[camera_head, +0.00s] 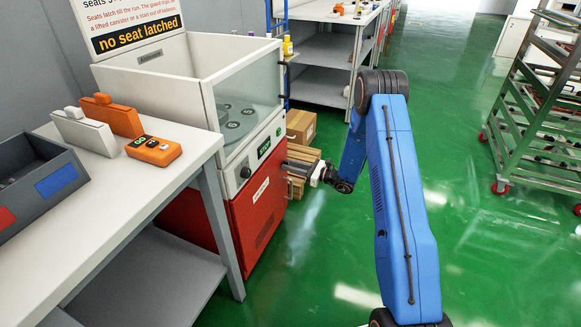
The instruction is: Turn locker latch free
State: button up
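My gripper (300,164) is at the end of my blue arm, at the right side of the white and red machine (262,205). It points left toward the machine's front, and its fingers are small and dark here. I cannot tell whether they are open or shut, or whether they touch the machine. A round black knob (245,172) sits on the machine's white panel, left of my gripper. No part is clearly readable as a locker latch. A small lit display (264,148) is above and right of the knob.
A white bench (95,225) at left holds a dark tray (35,185), an orange control box (153,150), and an orange and a white block. Cardboard boxes (301,123) stand behind my gripper. A wheeled rack (535,110) is at right. Green floor (470,240) is clear.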

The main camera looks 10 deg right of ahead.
jog(key=shift+m, duration=0.4)
jog(key=shift+w+d+f+m, duration=0.1)
jog(key=shift+f+m, duration=0.05)
jog(key=shift+m, duration=4.1)
jog(key=shift+w+d+f+m, duration=0.1)
jog(key=shift+f+m, duration=0.05)
jog(key=shift+m, duration=4.1)
jog(key=o, duration=0.7)
jog(key=shift+o, duration=0.2)
